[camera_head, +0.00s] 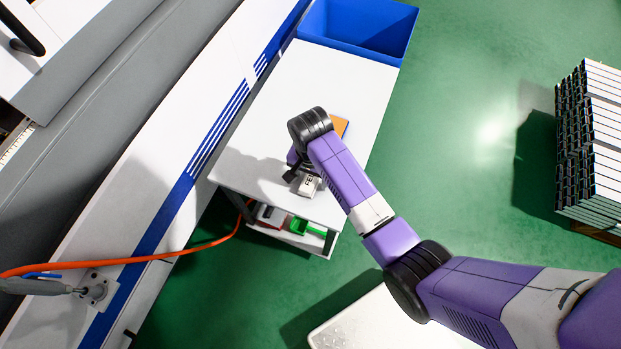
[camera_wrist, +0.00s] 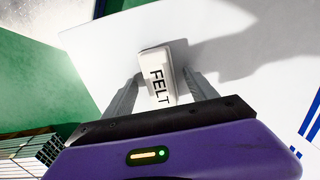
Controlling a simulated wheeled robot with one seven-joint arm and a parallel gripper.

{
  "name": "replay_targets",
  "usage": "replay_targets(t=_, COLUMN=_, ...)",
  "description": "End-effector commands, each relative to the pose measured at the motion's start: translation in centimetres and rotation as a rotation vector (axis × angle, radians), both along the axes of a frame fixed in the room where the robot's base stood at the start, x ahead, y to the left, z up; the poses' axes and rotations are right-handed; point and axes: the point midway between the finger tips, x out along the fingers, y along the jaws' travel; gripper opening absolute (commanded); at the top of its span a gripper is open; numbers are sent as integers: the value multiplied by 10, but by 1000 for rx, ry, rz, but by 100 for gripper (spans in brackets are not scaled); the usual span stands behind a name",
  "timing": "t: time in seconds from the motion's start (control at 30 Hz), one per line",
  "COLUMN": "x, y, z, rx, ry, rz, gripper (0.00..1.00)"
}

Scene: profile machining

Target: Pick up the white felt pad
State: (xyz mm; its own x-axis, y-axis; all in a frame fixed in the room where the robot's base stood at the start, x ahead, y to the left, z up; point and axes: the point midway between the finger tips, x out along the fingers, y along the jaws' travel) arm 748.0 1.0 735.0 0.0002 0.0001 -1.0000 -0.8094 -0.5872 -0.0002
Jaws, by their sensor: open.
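The white felt pad is a small white block marked "FELT" (camera_wrist: 155,72). It is on the white table top (camera_head: 325,75), near the table's front edge, and also shows in the head view (camera_head: 310,186), partly covered by my arm. My gripper (camera_wrist: 163,76) is open, with one grey finger on each side of the pad in the wrist view. I cannot tell whether either finger touches it. In the head view my gripper (camera_head: 291,173) is low over the table at the pad, mostly hidden under my wrist.
An orange item (camera_head: 341,125) lies behind my wrist. A blue bin (camera_head: 375,45) adjoins the table's far end. Green (camera_head: 298,227) and red items sit on a lower shelf. A blue-striped machine (camera_head: 215,95) runs along the left. Stacked profiles (camera_head: 595,140) stand at right.

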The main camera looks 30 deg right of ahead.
Motion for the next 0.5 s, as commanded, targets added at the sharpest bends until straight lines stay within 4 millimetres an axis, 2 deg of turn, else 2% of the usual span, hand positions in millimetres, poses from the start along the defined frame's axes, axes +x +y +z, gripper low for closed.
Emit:
replay_targets(t=0.1, x=0, y=0, z=0, rx=0, ry=0, rz=0, gripper=66)
replay_targets(t=0.43, x=0, y=0, z=0, rx=0, ry=0, rz=0, gripper=2)
replay_targets(t=0.5, x=0, y=0, z=0, rx=0, ry=0, rz=0, gripper=1)
